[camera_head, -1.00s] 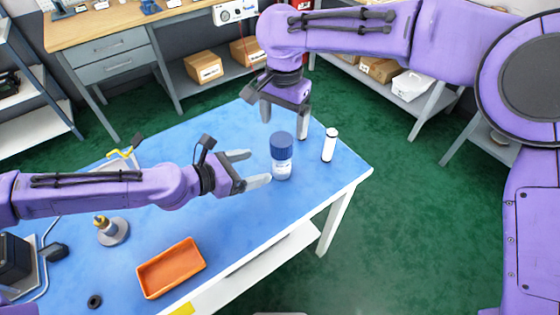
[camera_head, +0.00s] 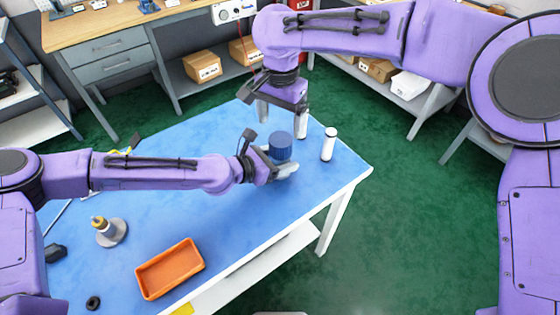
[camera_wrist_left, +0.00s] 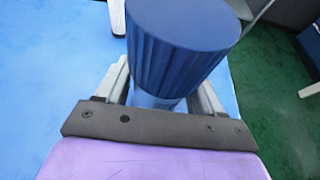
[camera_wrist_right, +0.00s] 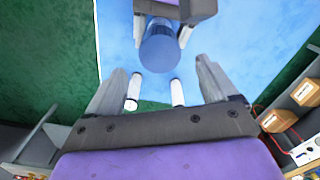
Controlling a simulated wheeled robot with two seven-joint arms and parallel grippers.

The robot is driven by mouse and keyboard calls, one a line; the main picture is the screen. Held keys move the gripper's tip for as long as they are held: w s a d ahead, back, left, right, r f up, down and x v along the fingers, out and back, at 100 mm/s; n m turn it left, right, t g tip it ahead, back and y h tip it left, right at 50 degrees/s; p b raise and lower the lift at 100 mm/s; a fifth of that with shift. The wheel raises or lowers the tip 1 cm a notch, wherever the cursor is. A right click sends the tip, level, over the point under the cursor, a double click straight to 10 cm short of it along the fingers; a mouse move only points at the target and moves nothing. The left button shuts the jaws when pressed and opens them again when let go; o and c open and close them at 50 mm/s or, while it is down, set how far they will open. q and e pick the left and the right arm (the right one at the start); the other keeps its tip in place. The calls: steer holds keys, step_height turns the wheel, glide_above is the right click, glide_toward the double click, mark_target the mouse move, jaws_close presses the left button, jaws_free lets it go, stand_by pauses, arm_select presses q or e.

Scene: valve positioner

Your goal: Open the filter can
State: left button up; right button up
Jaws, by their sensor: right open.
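The filter can has a ribbed blue cap (camera_head: 281,146) and stands upright on the blue table. My left gripper (camera_head: 290,169) is around its lower body, which is mostly hidden in the head view. In the left wrist view the blue cap (camera_wrist_left: 183,45) rises between and above the two fingers, with a little of the body (camera_wrist_left: 153,99) showing below. I cannot tell whether the fingers press on it. My right gripper (camera_head: 282,126) is open and empty, pointing down above and behind the can. In the right wrist view the cap (camera_wrist_right: 160,50) lies beyond its fingers.
A white cylinder (camera_head: 328,144) stands right of the can. A second white cylinder (camera_wrist_right: 133,92) shows in the right wrist view. An orange tray (camera_head: 171,268), a brass-topped fitting on a round base (camera_head: 110,231) and a black ring (camera_head: 93,302) are on the table's near left.

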mark_target(281, 138)
arm_select(q)
jaws_close()
arm_select(e)
steer(key=m, duration=0.4)
steer(key=shift+f, duration=0.1)
step_height(281, 138, down, 8)
steer(key=shift+r, duration=0.1)
steer(key=c, duration=1.1)
steer(key=n, duration=0.9)
steer(key=shift+n, duration=0.4)
